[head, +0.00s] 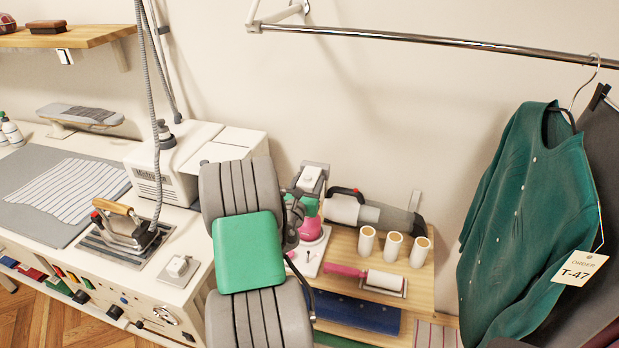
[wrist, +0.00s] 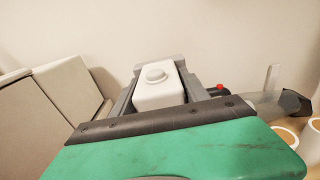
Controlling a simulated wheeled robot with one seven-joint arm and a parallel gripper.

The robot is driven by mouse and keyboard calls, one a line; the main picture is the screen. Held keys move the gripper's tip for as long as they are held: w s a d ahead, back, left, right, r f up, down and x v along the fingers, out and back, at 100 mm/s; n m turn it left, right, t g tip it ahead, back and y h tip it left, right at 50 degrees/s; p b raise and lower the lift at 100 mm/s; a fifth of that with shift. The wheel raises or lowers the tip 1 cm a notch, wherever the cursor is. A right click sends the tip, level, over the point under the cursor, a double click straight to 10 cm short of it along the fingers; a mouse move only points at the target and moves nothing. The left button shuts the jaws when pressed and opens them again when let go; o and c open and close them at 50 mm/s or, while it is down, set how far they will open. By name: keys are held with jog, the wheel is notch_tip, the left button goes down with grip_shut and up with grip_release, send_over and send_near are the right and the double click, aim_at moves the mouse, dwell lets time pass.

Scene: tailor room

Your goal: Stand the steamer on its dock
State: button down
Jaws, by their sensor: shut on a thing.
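The steamer has a white top (head: 311,178) with a round button, and green and pink parts below it (head: 309,228). It looks roughly upright. My gripper (head: 306,187) is shut on its white top; in the wrist view the grey fingers lie on both sides of this white block (wrist: 160,92). Below it a white base plate, seemingly the dock (head: 307,262), lies on the wooden table's left part. The steamer's foot is right over or on this plate; I cannot tell whether it touches. My green and grey arm hides the left side.
A white machine (head: 190,160) and an iron (head: 122,232) stand left. A green shirt (head: 530,200) hangs right.

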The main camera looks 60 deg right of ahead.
jog(key=shift+r, duration=0.25)
jog(key=shift+f, duration=0.15)
jog(key=c, duration=0.6)
grip_release()
jog(key=shift+f, duration=0.15)
jog(key=shift+o, duration=0.2)
